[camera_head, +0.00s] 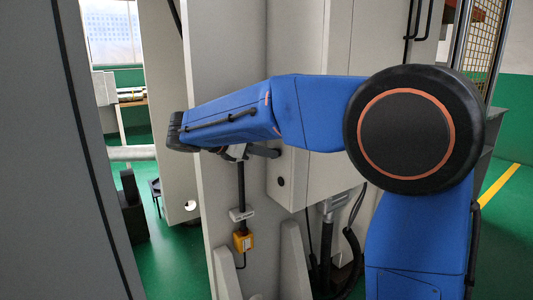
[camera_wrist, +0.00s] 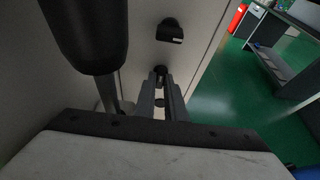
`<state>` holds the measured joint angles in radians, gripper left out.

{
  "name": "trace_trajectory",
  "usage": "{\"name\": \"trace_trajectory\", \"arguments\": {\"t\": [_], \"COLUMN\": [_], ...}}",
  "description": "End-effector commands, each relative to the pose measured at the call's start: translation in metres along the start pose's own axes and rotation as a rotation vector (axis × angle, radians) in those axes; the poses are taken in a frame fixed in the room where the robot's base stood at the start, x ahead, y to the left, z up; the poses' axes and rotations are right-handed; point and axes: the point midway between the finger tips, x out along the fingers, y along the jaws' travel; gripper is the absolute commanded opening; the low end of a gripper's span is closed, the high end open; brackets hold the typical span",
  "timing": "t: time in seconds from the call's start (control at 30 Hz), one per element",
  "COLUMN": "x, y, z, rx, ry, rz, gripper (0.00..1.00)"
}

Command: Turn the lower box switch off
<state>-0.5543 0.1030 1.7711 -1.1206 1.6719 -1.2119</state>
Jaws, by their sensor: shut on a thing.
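A pale grey box (camera_head: 300,175) hangs on the tall panel, right of my gripper (camera_head: 262,151) in the head view. My gripper reaches the box's left-facing side. In the wrist view, the two fingers of my gripper (camera_wrist: 161,82) point at a pale face and are shut on a small dark switch knob (camera_wrist: 160,71), mostly hidden between the tips. Another black knob (camera_wrist: 171,31) stands apart from the fingers on the same face. In the head view a dark round fitting (camera_head: 281,181) shows below the fingertips. I cannot tell the knob's setting.
A black rounded shape (camera_wrist: 88,35) fills the wrist view's upper left. Cables (camera_head: 352,235) hang below the box. A yellow box (camera_head: 243,241) is on a cord at left. A grey door (camera_head: 50,170) stands in the left foreground.

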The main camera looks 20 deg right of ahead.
Motion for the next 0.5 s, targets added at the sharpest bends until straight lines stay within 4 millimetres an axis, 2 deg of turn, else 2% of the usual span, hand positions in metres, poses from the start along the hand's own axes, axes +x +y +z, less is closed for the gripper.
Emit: {"name": "trace_trajectory", "arguments": {"t": [0.23, 0.27, 0.3, 0.5], "x": [0.0003, 0.0003, 0.0003, 0.0001], "y": [-0.0002, -0.0002, -0.0002, 0.0004], "z": [-0.0009, -0.0009, -0.0009, -0.0003], "rx": [-0.002, -0.002, -0.002, 0.000], "ry": [0.001, 0.001, 0.000, 0.000], "rz": [-0.001, -0.001, -0.001, 0.001], "gripper": [0.00, 0.17, 0.27, 0.29]}}
